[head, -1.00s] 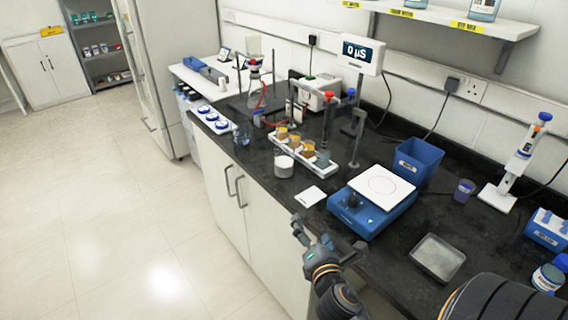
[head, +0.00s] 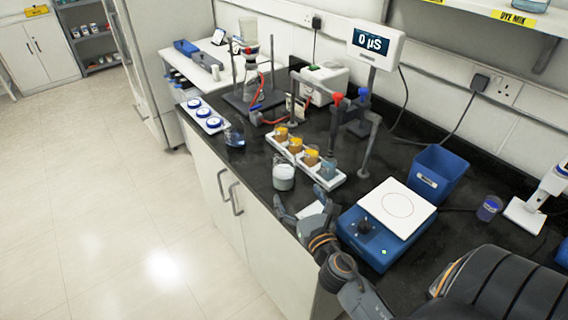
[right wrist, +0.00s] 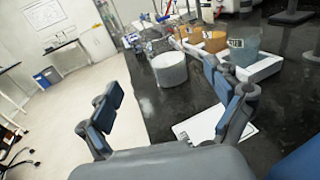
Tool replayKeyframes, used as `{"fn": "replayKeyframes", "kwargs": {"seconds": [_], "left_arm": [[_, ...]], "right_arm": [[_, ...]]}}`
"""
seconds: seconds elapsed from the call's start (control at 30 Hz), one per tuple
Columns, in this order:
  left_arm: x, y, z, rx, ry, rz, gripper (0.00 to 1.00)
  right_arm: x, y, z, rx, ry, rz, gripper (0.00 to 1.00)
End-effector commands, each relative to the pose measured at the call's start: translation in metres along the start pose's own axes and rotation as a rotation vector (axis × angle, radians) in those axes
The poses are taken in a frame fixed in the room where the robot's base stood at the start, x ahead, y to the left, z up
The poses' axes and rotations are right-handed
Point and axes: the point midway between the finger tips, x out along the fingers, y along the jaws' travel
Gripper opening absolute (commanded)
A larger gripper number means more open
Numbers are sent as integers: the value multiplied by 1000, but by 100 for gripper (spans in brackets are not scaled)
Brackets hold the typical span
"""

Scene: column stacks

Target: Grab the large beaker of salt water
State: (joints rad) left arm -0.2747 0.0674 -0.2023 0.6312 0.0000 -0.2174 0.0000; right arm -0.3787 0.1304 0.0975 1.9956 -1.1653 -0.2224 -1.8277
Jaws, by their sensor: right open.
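A beaker with cloudy white contents (head: 284,178) stands upright on the black bench near its front edge. In the right wrist view this beaker (right wrist: 170,72) is ahead, between the lines of the two fingers. A smaller clear-blue beaker (head: 327,170) stands at the near end of a white tray of jars; it also shows in the right wrist view (right wrist: 240,48). My right gripper (head: 303,200) is open and empty, just nearer than the cloudy beaker and apart from it. It also shows in the right wrist view (right wrist: 165,95). My left gripper is not in view.
The white tray (head: 337,183) holds orange-filled jars right behind the cloudy beaker. A white card (head: 312,210) lies by my right gripper. A blue stirrer (head: 373,240) with a white plate stands to the right. Another beaker (head: 235,138) stands farther left.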

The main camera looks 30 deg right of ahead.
Motion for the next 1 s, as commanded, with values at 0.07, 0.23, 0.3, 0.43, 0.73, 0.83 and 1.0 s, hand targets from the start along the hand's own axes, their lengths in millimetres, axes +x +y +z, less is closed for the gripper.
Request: {"fn": "replayKeyframes", "kwargs": {"seconds": [0.07,0.23,0.3,0.43,0.73,0.83,1.0], "left_arm": [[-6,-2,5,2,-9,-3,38],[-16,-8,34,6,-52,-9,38],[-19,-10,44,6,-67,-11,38],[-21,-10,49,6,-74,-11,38],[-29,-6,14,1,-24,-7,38],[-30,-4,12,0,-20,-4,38],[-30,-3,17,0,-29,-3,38]], "right_arm": [[14,0,4,1,-3,0,91],[49,0,4,3,-3,0,91],[61,-1,3,2,-2,-1,91],[76,-1,2,2,-1,0,91],[106,-7,8,5,-1,-2,91],[120,-9,6,4,-1,-2,91],[131,-8,5,3,1,1,91]]}}
